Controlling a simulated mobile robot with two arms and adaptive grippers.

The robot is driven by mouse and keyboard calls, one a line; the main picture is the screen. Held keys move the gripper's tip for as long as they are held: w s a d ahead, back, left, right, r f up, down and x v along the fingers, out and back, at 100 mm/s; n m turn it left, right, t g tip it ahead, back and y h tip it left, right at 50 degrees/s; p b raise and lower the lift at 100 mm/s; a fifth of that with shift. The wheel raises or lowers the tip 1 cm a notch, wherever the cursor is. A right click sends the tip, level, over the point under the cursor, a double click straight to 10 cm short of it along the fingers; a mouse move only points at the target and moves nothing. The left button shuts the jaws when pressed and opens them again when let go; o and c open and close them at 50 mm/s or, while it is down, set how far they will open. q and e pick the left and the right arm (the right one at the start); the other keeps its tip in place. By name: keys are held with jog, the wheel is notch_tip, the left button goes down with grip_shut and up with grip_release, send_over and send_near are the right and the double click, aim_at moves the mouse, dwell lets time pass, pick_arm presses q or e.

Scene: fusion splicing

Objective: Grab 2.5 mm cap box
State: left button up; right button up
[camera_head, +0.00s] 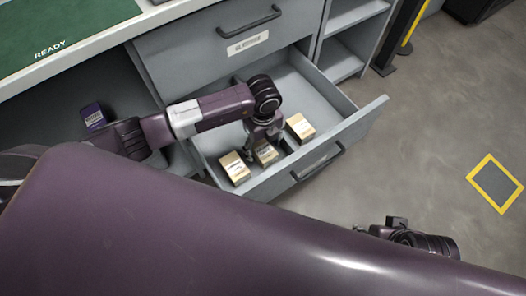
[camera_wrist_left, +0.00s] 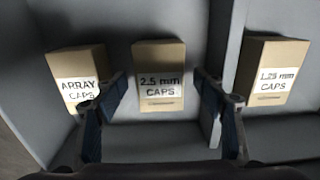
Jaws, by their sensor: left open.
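The 2.5 mm cap box (camera_wrist_left: 160,62), a tan carton with a white label reading "2.5 mm CAPS", stands in the middle of the left wrist view. In the head view the middle box (camera_head: 266,154) lies in the open drawer (camera_head: 345,130), partly covered by my gripper. My left gripper (camera_head: 264,143) points down into the drawer over it. In the left wrist view its open fingers (camera_wrist_left: 160,88) lie left and right of the 2.5 mm box, with gaps; contact is not visible. Part of my right arm's end (camera_head: 425,241) shows at lower right; its fingers are not clear.
The ARRAY CAPS box (camera_wrist_left: 77,68) is left and the 1.25 mm CAPS box (camera_wrist_left: 270,70) is right, beyond a divider (camera_wrist_left: 232,50). A dark purple box (camera_head: 93,114) sits on the shelf at left. A green READY mat (camera_head: 60,25) lies on the worktop.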

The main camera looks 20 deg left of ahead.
pick_arm(q)
notch_tip(320, 180, down, 2)
jog(key=shift+f, duration=0.1)
jog(key=c, duration=1.2)
jog(key=shift+c, duration=0.2)
